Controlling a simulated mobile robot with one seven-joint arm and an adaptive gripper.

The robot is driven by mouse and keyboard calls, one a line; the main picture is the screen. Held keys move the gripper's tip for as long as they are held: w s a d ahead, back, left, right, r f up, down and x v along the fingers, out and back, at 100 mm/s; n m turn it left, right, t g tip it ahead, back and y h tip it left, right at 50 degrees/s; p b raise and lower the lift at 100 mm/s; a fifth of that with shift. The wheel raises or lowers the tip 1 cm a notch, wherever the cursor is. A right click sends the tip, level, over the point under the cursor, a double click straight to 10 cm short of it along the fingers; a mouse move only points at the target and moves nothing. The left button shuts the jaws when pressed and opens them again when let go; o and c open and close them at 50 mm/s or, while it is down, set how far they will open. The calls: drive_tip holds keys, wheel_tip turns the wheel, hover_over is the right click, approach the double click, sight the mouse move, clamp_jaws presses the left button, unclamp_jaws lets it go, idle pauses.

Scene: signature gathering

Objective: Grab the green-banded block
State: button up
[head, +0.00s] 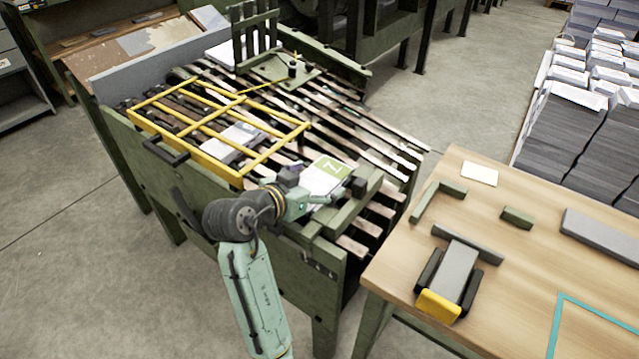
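A white block with a green band (328,168) and a white mark on the band lies on the slatted bench (388,142), near its front right corner. My gripper (318,197) is at the end of my arm, just in front of the block's near edge in the head view. Its fingers are small and partly merge with the dark parts around them. I cannot tell whether they are open or shut, or whether they touch the block. The block's near end is partly hidden by my gripper.
A yellow frame (195,150) with a black handle stands over the slats left of the block, with pale stacks beneath. A green rail (350,208) lies close right of my gripper. A wooden table (400,275) with a grey-and-yellow fixture (452,275) stands right. Paper stacks (575,125) stand behind.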

drive_tip(key=c, duration=1.1)
